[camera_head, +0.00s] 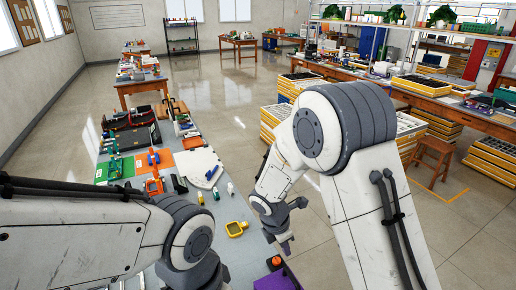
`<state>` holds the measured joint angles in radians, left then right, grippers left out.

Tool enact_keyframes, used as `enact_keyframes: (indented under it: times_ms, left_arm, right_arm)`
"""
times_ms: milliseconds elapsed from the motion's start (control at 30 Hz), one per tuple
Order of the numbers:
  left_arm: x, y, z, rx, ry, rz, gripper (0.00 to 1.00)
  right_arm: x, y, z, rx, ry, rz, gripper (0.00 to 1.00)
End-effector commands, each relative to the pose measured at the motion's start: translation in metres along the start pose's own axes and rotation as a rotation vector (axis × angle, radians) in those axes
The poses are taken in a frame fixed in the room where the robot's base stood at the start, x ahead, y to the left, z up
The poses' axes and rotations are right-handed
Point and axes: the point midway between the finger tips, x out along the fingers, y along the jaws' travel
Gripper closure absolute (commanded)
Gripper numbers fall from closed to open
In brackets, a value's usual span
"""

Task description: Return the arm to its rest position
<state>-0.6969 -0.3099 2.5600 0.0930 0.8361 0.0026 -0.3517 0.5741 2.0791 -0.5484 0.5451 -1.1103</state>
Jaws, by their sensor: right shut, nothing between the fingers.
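My right arm comes in from the lower right, bends at a large grey joint and hangs down over the right edge of the workbench (222,180). Its dark gripper (286,243) points down, shut and empty, apart from the items on the bench. My left arm crosses the lower left of the view. Its gripper is beyond the bottom edge and out of sight. No eyeglass frame can be made out clearly.
A yellow-rimmed item (236,229) lies left of the right gripper. A purple box (274,281) and an orange piece (276,261) are below it. A green mat (115,169) and tools lie farther up. Stacked drawers (272,120) and a stool (432,150) stand right.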

Motion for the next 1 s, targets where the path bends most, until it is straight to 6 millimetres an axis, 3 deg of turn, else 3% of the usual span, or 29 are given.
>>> enact_keyframes:
  times_ms: [167, 300, 500, 700, 1000]
  left_arm:
    - [0.007, -0.001, 0.000, 0.000, 0.000, 0.000, 0.50]
    - [0.017, -0.001, 0.001, 0.001, 0.000, 0.000, 0.50]
    - [0.027, -0.002, 0.002, 0.001, 0.000, 0.000, 0.50]
    - [0.032, -0.002, 0.002, 0.002, 0.000, 0.000, 0.50]
    - [0.032, -0.002, 0.002, 0.002, 0.000, 0.000, 0.50]
  right_arm:
    - [-0.039, -0.020, -0.018, 0.217, 0.033, 0.019, 1.00]
    - [-0.085, -0.063, -0.047, 0.546, 0.108, 0.009, 1.00]
    - [-0.129, -0.137, -0.084, 0.986, 0.236, -0.078, 1.00]
    - [-0.145, -0.186, -0.105, 1.236, 0.309, -0.180, 1.00]
    - [-0.149, -0.197, -0.110, 1.299, 0.323, -0.213, 1.00]
